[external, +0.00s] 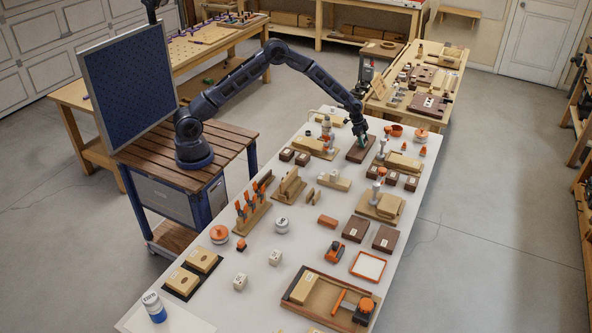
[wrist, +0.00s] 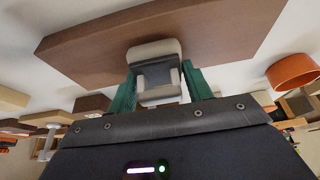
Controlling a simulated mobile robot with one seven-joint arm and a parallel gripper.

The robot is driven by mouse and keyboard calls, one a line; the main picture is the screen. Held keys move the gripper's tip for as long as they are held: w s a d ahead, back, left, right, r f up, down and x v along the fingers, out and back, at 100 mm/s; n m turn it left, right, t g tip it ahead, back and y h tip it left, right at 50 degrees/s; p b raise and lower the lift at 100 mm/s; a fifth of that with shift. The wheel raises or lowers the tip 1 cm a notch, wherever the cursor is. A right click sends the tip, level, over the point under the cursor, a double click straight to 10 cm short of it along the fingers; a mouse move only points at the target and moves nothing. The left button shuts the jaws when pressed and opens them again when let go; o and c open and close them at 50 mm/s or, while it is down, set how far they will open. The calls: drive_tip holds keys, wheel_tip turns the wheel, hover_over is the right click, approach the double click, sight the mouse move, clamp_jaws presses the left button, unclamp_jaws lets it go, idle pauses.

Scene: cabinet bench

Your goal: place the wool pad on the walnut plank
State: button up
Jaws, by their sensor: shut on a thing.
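My gripper (external: 361,132) is at the far end of the white bench, low over a dark brown walnut plank (external: 356,155). In the wrist view, the green fingers of my gripper (wrist: 160,90) are shut on a small cream and grey block-like thing, which I take for the wool pad (wrist: 153,50). The walnut plank (wrist: 90,45) spreads behind the pad there, and the pad overlaps it in the picture. I cannot tell whether the pad touches the plank. In the external view the fingers and arm hide the pad.
An orange bowl (external: 397,130) stands right of the plank; it also shows in the wrist view (wrist: 293,71). A wooden clamp fixture (external: 318,146) is close on the left, and tan blocks (external: 403,161) lie to the right. Several small tools and blocks fill the nearer bench (external: 296,220).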

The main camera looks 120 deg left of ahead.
drive_tip(key=shift+f, duration=0.1)
drive_tip(key=o, duration=1)
drive_tip(key=shift+c, duration=0.2)
drive_tip(key=v, duration=1.2)
drive_tip(key=d+r, duration=1.4)
drive_tip(key=d, duration=0.3)
drive_tip(key=s+d+r, duration=0.5)
drive_tip(key=d, duration=0.4)
drive_tip(key=s+d+r, duration=0.5)
drive_tip(key=d+r, duration=0.1)
drive_tip(key=d, duration=0.2)
drive_tip(key=s+d+r, duration=0.2)
drive_tip(key=s+d, duration=0.5)
drive_tip(key=s+d+r, duration=0.3)
drive_tip(key=s+d, duration=0.3)
drive_tip(key=s+d+f, duration=0.1)
drive_tip(key=s+d, duration=0.3)
drive_tip(key=s, duration=0.6)
drive_tip(key=s+d+f, duration=0.2)
drive_tip(key=s+d, duration=0.2)
drive_tip(key=s, duration=0.6)
